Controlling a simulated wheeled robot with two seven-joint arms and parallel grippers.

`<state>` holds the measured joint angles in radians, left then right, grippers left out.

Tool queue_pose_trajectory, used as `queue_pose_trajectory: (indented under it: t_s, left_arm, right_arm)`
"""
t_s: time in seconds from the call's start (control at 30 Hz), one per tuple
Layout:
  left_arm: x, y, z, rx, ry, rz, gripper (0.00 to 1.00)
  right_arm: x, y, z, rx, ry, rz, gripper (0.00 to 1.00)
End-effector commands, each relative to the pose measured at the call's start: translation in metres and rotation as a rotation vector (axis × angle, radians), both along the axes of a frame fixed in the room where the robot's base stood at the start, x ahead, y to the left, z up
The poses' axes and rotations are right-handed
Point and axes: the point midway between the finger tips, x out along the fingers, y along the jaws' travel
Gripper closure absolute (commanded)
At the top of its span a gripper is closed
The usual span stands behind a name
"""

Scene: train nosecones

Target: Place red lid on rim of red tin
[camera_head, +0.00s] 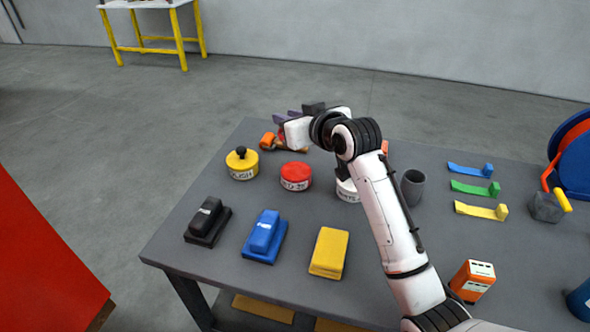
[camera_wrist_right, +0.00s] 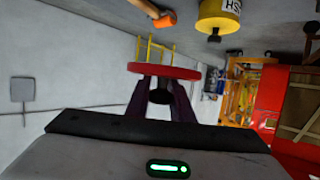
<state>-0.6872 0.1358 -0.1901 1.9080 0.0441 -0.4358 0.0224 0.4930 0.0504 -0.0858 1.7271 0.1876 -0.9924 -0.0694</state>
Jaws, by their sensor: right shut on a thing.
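The red tin (camera_head: 296,178) stands on the grey table, a short round can with a red top and a lettered band. My right gripper (camera_wrist_right: 160,90) is shut on the black knob of the red lid (camera_wrist_right: 165,71), a flat disc that shows nearly edge-on in the right wrist view. In the head view my right gripper (camera_head: 287,116) is up beyond the red tin, over the table's far side, with its lid apart from the tin. The lid is mostly hidden there. My left gripper is not in view.
A yellow tin (camera_head: 242,164) with a black knob stands left of the red tin. A white tin (camera_head: 347,190) is partly hidden by my arm. An orange-headed mallet (camera_head: 268,140) lies behind. Black, blue (camera_head: 265,236) and yellow (camera_head: 329,252) blocks sit in front.

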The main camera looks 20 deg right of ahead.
Motion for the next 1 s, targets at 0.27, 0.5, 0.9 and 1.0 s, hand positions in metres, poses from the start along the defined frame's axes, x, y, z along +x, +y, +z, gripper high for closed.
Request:
queue_pose_trajectory:
  t_s: [0.27, 0.5, 0.9, 1.0]
  left_arm:
    - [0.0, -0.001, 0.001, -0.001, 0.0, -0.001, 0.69]
    - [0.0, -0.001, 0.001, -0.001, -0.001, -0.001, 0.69]
    - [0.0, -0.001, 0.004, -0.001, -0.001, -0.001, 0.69]
    - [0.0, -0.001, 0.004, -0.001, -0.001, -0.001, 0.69]
  right_arm:
    - [0.005, -0.001, -0.048, 0.001, 0.004, 0.002, 1.0]
    - [0.005, -0.001, -0.074, 0.0, 0.003, 0.001, 1.0]
    - [0.005, -0.001, -0.104, 0.0, 0.0, 0.001, 1.0]
    - [0.005, -0.001, -0.104, 0.0, 0.0, 0.001, 1.0]
